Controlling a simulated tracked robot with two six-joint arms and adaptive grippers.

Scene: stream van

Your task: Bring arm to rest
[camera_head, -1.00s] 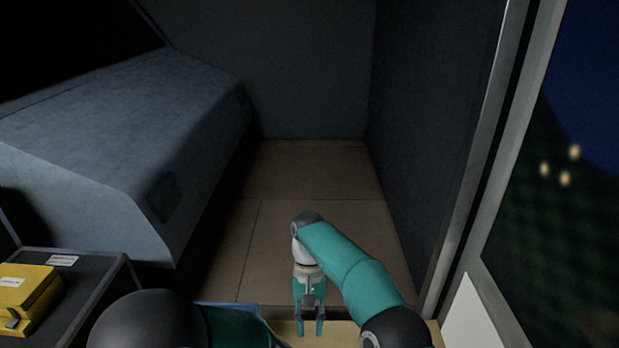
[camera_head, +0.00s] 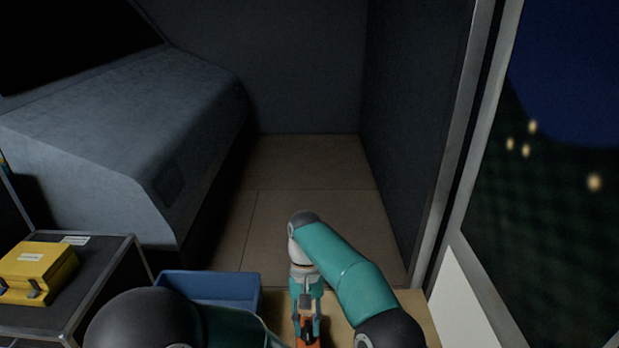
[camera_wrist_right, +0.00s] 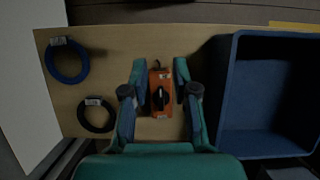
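My right arm reaches in from the lower right in the head view. Its gripper (camera_head: 307,322) points down over a wooden tabletop (camera_head: 342,312). The right wrist view shows its two fingers (camera_wrist_right: 158,95) spread apart, with an orange box with a black knob (camera_wrist_right: 161,78) between them and a gap on each side. The box's orange edge also shows below the gripper in the head view (camera_head: 309,342). Of my left arm only a dark joint and a teal link show at the lower left; its gripper is out of view.
A blue bin (camera_head: 205,275) stands left of the right gripper; its rim (camera_wrist_right: 226,95) is on the right in the wrist view. A blue ring (camera_wrist_right: 56,75) and a black ring (camera_wrist_right: 84,121) lie on the tabletop. A yellow case (camera_head: 38,270) sits on a dark cabinet (camera_head: 112,258).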

